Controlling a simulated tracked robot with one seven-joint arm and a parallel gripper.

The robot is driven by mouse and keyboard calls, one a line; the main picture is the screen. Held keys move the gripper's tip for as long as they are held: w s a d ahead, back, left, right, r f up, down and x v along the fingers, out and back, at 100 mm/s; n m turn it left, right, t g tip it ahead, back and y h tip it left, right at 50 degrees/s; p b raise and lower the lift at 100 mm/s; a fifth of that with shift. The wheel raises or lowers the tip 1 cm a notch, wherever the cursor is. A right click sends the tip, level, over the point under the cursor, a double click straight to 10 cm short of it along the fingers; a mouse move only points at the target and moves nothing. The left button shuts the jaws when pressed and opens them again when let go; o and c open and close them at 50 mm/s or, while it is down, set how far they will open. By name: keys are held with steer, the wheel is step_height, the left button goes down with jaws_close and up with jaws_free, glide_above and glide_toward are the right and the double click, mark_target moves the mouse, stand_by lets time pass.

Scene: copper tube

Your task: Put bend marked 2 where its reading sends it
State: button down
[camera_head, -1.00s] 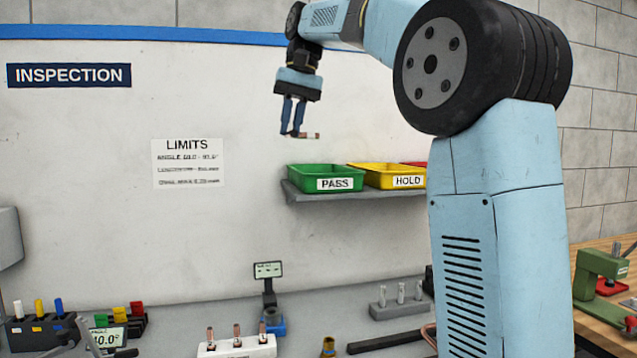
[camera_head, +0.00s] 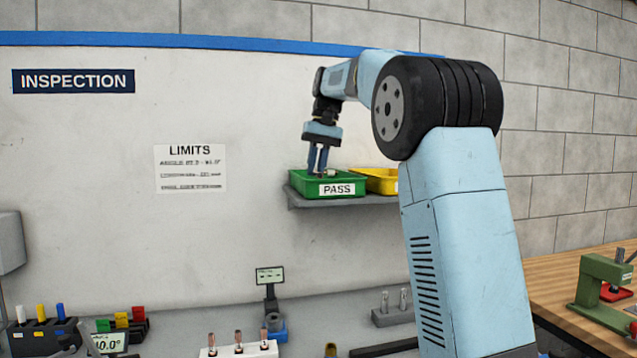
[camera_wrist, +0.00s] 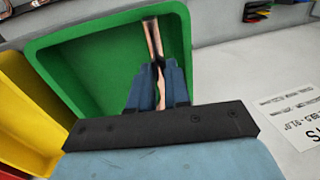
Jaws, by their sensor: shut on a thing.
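My gripper (camera_head: 317,174) is over the green PASS tray (camera_head: 345,189), with its fingertips down at the level of the tray's rim. In the wrist view the fingers (camera_wrist: 159,88) are shut on a copper bend (camera_wrist: 153,38). The bend lies inside the outline of the green tray (camera_wrist: 90,58); I cannot tell whether it touches the floor. No mark can be read on it. The yellow tray (camera_head: 380,179) stands right of the green one, partly behind my arm. The LIMITS sheet (camera_head: 190,168) hangs on the wall; its small print is blurred.
The trays stand on a grey wall shelf (camera_head: 320,202). Below, the bench holds a white rack (camera_head: 240,350) with several copper-tipped pieces, a small display (camera_head: 270,275) on a stand and an angle gauge (camera_head: 108,342). A green press (camera_head: 600,290) stands at right.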

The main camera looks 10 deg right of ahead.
steer(key=shift+w+d+f, duration=0.15)
steer(key=shift+w+f, duration=0.05)
steer(key=shift+f, duration=0.85)
steer(key=shift+w+d+f, duration=0.1)
steer(key=shift+w+f, duration=0.1)
steer(key=shift+f, duration=0.85)
steer(key=c, duration=1.1)
jaws_free()
step_height(320, 180, up, 12)
steer(key=d, duration=0.2)
steer(key=shift+s+d+f, duration=0.1)
steer(key=shift+s, duration=0.05)
